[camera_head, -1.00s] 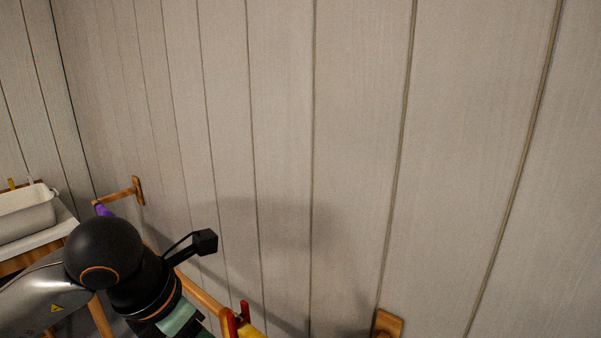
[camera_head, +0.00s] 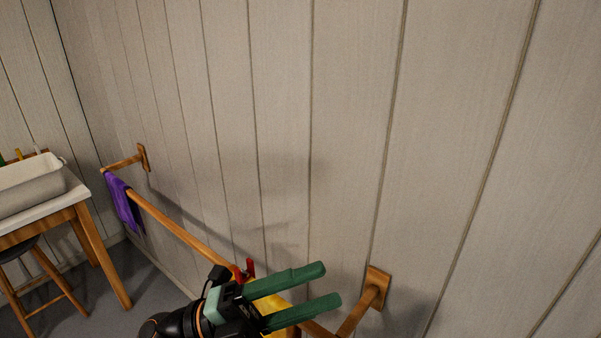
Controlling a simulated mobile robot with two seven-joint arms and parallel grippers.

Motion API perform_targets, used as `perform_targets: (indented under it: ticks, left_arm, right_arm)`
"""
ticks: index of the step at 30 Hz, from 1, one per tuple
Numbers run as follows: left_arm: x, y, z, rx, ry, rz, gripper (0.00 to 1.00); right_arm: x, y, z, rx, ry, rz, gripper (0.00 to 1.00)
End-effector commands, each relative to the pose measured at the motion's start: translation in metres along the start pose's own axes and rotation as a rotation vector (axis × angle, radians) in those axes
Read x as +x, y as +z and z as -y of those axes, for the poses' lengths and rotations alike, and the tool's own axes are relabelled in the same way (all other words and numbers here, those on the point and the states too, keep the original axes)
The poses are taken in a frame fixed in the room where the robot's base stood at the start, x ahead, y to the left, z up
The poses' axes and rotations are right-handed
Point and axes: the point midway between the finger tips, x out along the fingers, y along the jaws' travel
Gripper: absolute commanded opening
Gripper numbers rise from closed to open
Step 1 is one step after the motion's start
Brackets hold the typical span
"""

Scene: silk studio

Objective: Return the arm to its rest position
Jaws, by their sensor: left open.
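My left gripper (camera_head: 318,288) shows at the bottom centre, with two green fingers spread apart and pointing right. It is open, and nothing shows between its fingertips. Its black wrist (camera_head: 190,322) comes in from the bottom edge. Behind the gripper, a yellow cloth (camera_head: 268,302) hangs on a wooden rail (camera_head: 180,233), partly hidden by the fingers. A red clip (camera_head: 246,270) sits on the rail beside the yellow cloth. I cannot tell whether the gripper touches the cloth. My right gripper is out of view.
The rail runs along the panelled wall between two wooden brackets, the near one (camera_head: 377,288) at right. A purple cloth (camera_head: 123,203) hangs at its far end. A wooden table (camera_head: 85,218) with a white tub (camera_head: 30,190) and a stool (camera_head: 38,285) stand at left.

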Motion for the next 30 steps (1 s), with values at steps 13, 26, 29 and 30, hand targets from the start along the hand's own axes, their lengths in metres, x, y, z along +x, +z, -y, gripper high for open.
perform_targets:
  ticks: [13, 26, 29, 30]
  left_arm:
    - [-0.210, 0.086, -0.145, -0.901, -0.422, 1.206, 0.57]
    - [-0.314, -0.029, -0.275, -1.375, -0.368, 1.744, 0.57]
    - [-0.316, -0.033, -0.278, -1.388, -0.365, 1.756, 0.57]
    - [-0.316, -0.033, -0.278, -1.389, -0.364, 1.756, 0.57]
  right_arm:
    - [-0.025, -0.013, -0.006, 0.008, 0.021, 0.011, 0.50]
    - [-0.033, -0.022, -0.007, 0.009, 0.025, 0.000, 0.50]
    - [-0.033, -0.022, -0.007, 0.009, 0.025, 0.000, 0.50]
    - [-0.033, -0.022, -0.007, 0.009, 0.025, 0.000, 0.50]
